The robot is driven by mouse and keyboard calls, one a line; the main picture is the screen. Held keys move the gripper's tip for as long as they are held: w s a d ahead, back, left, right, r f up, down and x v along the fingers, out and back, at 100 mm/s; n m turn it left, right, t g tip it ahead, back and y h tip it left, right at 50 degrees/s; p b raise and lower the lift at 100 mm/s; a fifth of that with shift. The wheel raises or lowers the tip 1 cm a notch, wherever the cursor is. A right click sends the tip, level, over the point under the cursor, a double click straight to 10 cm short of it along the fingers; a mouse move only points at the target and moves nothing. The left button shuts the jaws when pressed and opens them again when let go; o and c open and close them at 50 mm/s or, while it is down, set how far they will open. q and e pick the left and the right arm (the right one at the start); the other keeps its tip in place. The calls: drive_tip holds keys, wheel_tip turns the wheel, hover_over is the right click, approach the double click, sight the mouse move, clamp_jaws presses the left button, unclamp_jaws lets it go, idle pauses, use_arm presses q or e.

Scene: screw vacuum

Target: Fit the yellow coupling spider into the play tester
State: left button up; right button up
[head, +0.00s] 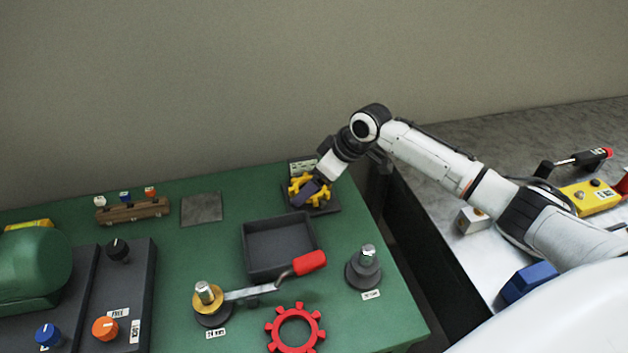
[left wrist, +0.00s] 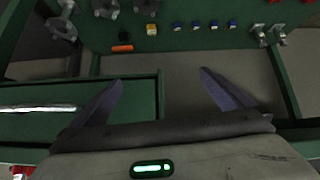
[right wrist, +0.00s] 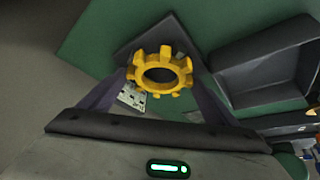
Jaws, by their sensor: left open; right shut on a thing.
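The yellow coupling spider (head: 296,186) is a toothed ring at the back right of the green bench. My right gripper (head: 310,192) is shut on it. In the right wrist view the spider (right wrist: 146,84) sits between the fingertips, over or on a dark square plate (right wrist: 128,54) with a white marked card. This seems to be the play tester (head: 329,204); whether the spider touches it or is seated I cannot tell. My left gripper (left wrist: 165,100) shows only in the left wrist view, open and empty, facing a green cabinet or bench part.
A dark empty tray (head: 247,254), a red toothed ring (head: 272,339), a red-handled wrench (head: 262,290) and a grey post (head: 364,272) stand in front of the tester. A flat grey plate (head: 201,209) lies left. A metal table (head: 448,240) is at right.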

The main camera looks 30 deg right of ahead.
drive_tip(key=shift+f, duration=0.4)
drive_tip(key=o, duration=1)
drive_tip(key=shift+o, duration=0.2)
drive_tip(key=v, duration=1)
drive_tip(key=shift+r, duration=0.15)
drive_tip(key=shift+s, duration=0.1)
